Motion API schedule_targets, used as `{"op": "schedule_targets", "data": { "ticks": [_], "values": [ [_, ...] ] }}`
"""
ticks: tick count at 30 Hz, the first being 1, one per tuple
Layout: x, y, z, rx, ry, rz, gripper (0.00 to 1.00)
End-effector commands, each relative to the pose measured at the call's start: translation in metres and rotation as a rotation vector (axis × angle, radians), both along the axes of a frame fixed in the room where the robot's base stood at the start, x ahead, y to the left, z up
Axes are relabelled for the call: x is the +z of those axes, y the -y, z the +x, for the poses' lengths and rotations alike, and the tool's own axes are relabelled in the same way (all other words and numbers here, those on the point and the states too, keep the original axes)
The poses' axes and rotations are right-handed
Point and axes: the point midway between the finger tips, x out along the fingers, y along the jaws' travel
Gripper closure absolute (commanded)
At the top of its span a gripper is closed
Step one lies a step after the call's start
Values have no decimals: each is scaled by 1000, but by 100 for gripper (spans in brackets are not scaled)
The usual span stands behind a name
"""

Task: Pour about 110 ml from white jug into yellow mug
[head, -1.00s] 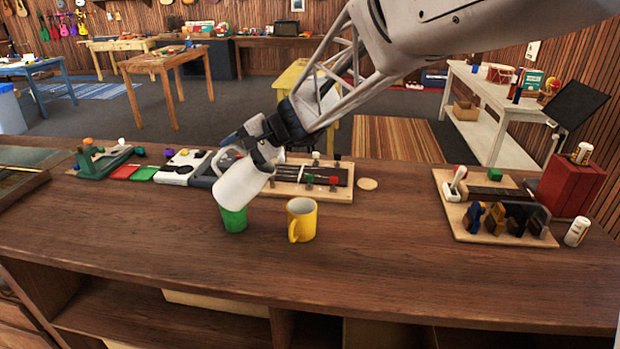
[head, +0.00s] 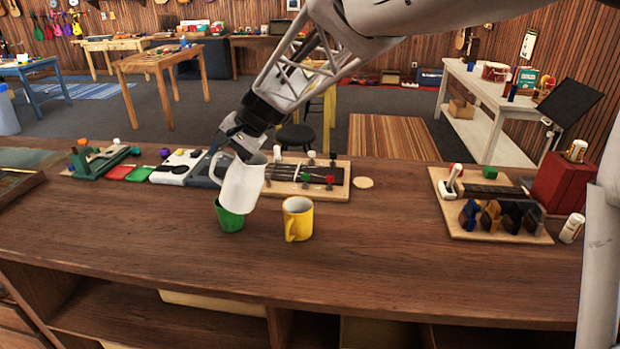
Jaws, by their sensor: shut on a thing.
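The white jug (head: 241,187) is held above the counter, nearly upright with a slight lean, its handle on the left. My gripper (head: 230,145) is shut on it near the handle and upper body; the exact finger contact is hard to see. The yellow mug (head: 298,220) stands upright on the counter, right of the jug and apart from it. A green cup (head: 229,219) is below and partly behind the jug; it looks slightly tilted, and whether the jug touches it is hidden. No liquid stream shows, and the levels inside cannot be seen.
Behind the jug lie a board with a fretboard and knobs (head: 335,190) and a pale disc (head: 363,183). A wooden tool board (head: 447,222) and a red box (head: 565,183) are at the right. The counter front and the space right of the mug are clear.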

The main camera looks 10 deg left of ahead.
Motion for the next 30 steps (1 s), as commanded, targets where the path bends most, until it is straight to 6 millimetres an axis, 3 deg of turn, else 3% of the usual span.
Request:
{"op": "schedule_targets", "data": {
  "ticks": [30],
  "values": [
    [1, -28, 10, -6, 55, -365, 100]
  ]
}}
